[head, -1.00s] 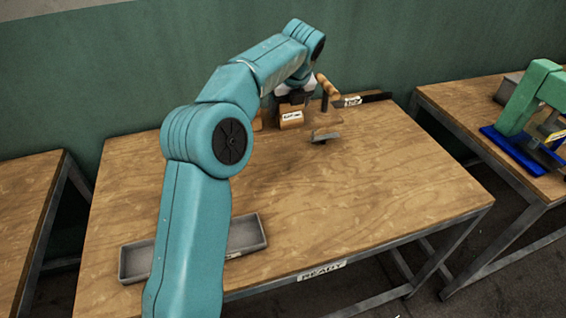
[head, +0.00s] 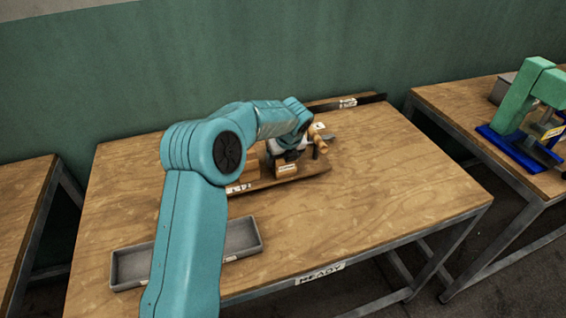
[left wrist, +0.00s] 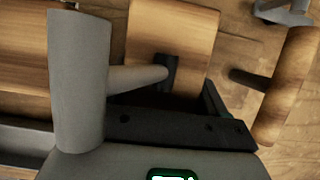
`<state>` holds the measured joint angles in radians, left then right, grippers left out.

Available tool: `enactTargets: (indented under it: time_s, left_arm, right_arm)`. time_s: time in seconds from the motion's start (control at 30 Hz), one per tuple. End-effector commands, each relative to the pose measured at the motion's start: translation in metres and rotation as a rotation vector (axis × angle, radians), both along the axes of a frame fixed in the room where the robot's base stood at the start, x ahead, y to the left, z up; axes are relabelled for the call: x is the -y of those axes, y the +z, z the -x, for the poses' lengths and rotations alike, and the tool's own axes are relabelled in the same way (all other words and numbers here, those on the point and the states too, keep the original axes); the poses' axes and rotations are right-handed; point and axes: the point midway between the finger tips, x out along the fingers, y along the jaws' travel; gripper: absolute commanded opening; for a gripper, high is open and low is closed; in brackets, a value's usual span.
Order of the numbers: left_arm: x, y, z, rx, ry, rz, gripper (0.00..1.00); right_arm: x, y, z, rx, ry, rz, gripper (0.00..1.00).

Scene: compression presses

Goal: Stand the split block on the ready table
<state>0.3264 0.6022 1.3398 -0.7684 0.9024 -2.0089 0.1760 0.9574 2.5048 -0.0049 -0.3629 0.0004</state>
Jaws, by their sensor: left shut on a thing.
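My left gripper (head: 288,154) is shut on a wooden piece with a white label (head: 287,168), which I take to be the split block. It is over the middle of the ready table (head: 400,190), whose front edge is marked READY. I cannot tell whether it touches the tabletop. A rounded wooden piece (head: 320,146) is just right of the gripper. In the left wrist view, a wooden block (left wrist: 185,35), a grey rounded bar (left wrist: 80,85) and a wooden piece with a dark pin (left wrist: 285,90) are close by. The jaw tips are hard to make out. My right gripper is out of view.
A grey tray (head: 245,236) lies at the table's front left, partly behind my arm. A dark labelled strip (head: 365,100) lies along the back edge. A green press with a blue base (head: 520,150) stands on the right table. The ready table's right side is clear.

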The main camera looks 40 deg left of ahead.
Motion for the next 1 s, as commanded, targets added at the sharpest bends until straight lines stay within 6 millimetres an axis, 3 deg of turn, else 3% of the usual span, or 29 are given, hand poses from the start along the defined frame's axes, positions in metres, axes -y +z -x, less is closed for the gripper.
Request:
enactTargets:
  time_s: [0.13,0.43,0.47,0.5,0.53,0.87,1.0]
  left_arm:
    - [0.000,-0.017,0.000,0.002,-0.001,-0.002,0.02]
    - [0.000,-0.019,0.000,0.002,0.000,-0.002,0.02]
    - [0.000,-0.021,0.000,-0.002,-0.001,0.000,0.80]
    - [0.000,-0.021,0.000,-0.002,-0.001,0.000,0.93]
    - [0.000,-0.021,0.000,-0.002,-0.001,0.000,0.99]
    - [0.001,-0.016,0.000,0.001,-0.001,-0.001,0.99]
    - [0.008,0.004,0.004,0.003,-0.002,-0.002,0.99]
  right_arm:
    - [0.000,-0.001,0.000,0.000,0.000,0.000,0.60]
    - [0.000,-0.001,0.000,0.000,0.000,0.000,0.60]
    - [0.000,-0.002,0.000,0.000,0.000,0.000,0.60]
    - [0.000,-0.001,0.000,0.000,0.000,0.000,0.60]
    - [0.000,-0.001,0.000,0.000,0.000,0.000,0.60]
    - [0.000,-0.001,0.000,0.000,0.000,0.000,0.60]
    - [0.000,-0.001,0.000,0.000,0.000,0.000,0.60]
